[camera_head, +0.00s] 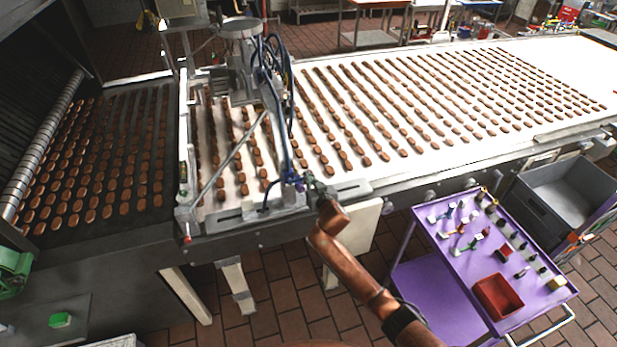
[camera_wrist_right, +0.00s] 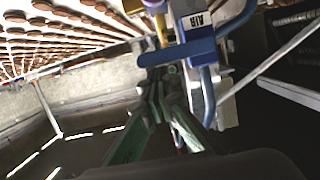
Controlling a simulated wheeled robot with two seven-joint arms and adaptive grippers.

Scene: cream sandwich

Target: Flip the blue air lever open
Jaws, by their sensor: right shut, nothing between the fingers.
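In the head view my right gripper (camera_head: 316,190) is at the front edge of the conveyor, beside the blue-hosed machine (camera_head: 290,182). The lever itself is too small to make out there. My left gripper is not in view.
The white conveyor (camera_head: 470,150) carries many rows of brown biscuits. A purple cart (camera_head: 430,275) with small parts and a red bin (camera_head: 497,297) stands at the right. A grey crate (camera_head: 570,190) is behind it. Blue hoses (camera_wrist_right: 208,95) hang close to my right fingers.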

